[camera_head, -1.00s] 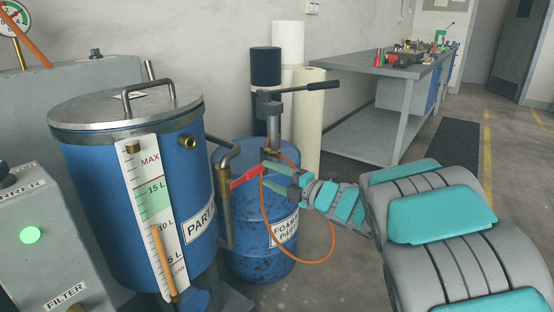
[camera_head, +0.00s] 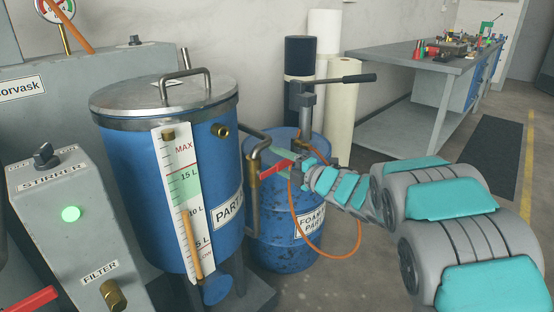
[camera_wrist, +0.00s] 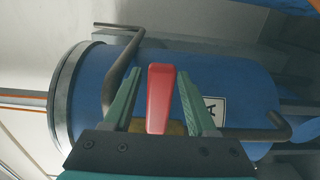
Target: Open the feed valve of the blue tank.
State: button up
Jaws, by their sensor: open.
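The blue tank (camera_head: 135,185) with a metal lid stands left of centre in the head view; its label starts with "PART". A red valve lever (camera_head: 276,169) sticks out to the right from the brass fitting on the pipe (camera_head: 252,195) beside the tank. My gripper (camera_head: 290,158) reaches in from the right at the lever; its fingers are partly hidden there. In the wrist view my gripper (camera_wrist: 158,88) is open, with the red lever (camera_wrist: 160,95) between its two green fingers and gaps on both sides. The blue tank (camera_wrist: 75,95) lies behind.
A blue drum (camera_head: 275,240) with a pump and orange hose stands behind the lever, close to my gripper. The stirrer box (camera_head: 80,235) with a green light is at left. White and black rolls (camera_head: 340,110) and a workbench (camera_head: 400,68) stand behind.

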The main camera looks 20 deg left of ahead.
jog(key=shift+c, duration=0.4)
grip_shut()
dwell(0.9)
